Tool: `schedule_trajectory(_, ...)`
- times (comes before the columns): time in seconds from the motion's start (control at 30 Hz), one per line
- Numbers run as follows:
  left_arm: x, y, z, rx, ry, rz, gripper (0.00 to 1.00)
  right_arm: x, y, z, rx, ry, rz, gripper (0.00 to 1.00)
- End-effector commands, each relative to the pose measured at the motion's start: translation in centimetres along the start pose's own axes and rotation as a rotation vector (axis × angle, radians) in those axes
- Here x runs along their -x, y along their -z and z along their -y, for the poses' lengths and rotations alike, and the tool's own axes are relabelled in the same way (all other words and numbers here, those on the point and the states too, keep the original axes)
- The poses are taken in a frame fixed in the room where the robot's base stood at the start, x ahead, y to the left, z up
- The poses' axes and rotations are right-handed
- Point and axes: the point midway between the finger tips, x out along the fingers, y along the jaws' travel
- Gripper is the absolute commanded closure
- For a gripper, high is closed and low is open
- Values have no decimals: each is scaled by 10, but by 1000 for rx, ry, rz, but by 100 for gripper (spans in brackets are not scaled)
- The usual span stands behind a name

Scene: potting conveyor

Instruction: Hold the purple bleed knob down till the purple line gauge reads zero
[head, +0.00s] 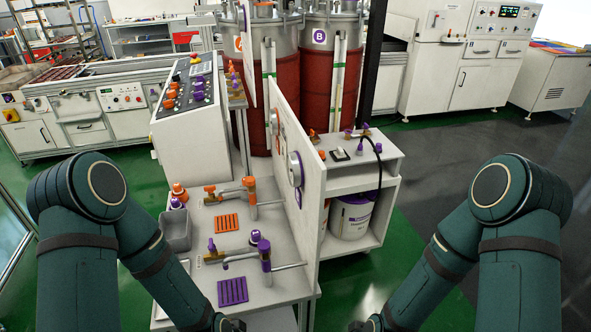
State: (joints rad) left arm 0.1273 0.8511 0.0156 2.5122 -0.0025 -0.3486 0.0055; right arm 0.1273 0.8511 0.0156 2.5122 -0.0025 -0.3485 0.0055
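Purple fittings sit on the near part of the white bench (290,287): a small purple knob (212,245) on a brass-coloured pipe piece, and a purple-topped valve (264,247). I cannot tell which purple knob is the bleed knob. A round gauge with a purple rim (296,169) is on the upright white panel (309,195). I see it nearly edge-on, so its reading is hidden. My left gripper (232,324) is at the bottom edge, before the bench. My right gripper (362,325) is at the bottom edge, right of the bench. Both are mostly cut off and away from the knobs.
Orange valve fittings (250,197) stand farther back on the bench. A grey bin (177,230) is at its left. A sloped control console (186,100) stands behind. The upright panel divides the bench from a shelf unit (362,160). Green floor is clear at right.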

Motion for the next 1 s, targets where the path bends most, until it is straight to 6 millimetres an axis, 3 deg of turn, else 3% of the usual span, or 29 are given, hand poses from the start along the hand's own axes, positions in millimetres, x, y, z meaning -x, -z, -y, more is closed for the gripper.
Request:
schedule_trajectory(0.1, 0, 0, 0, 0, 0, 0, 57, 0, 0, 0, 0, 0, 0, 53)
schedule_trajectory(0.23, 0, 0, 0, 0, 0, 0, 100, 0, 0, 0, 0, 0, 0, 53)
schedule_trajectory(1.0, 0, 0, 0, 0, 0, 0, 100, 0, 0, 0, 0, 0, 0, 53)
